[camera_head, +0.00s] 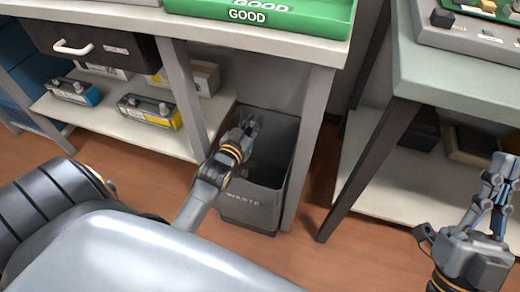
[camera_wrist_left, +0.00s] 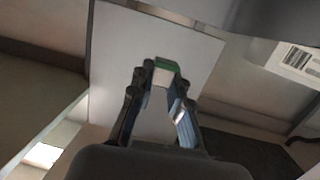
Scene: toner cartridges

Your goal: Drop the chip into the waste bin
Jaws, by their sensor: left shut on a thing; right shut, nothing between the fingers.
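The grey waste bin (camera_head: 252,212), labelled WASTE, stands on the floor under the bench. My left gripper (camera_head: 247,128) reaches over the bin's opening from the left. In the left wrist view the left gripper (camera_wrist_left: 161,80) is shut on the chip (camera_wrist_left: 166,66), a small green piece at its fingertips. In the head view the chip is too small or hidden to make out. My right gripper (camera_head: 500,168) is shut and empty at the far right, away from the bin.
A green tray (camera_head: 262,15) marked GOOD sits on the bench above the bin. Toner cartridges (camera_head: 150,110) lie on the lower shelf to the left. A bench leg (camera_head: 308,150) stands close to the bin's right side. A second table (camera_head: 450,85) is at the right.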

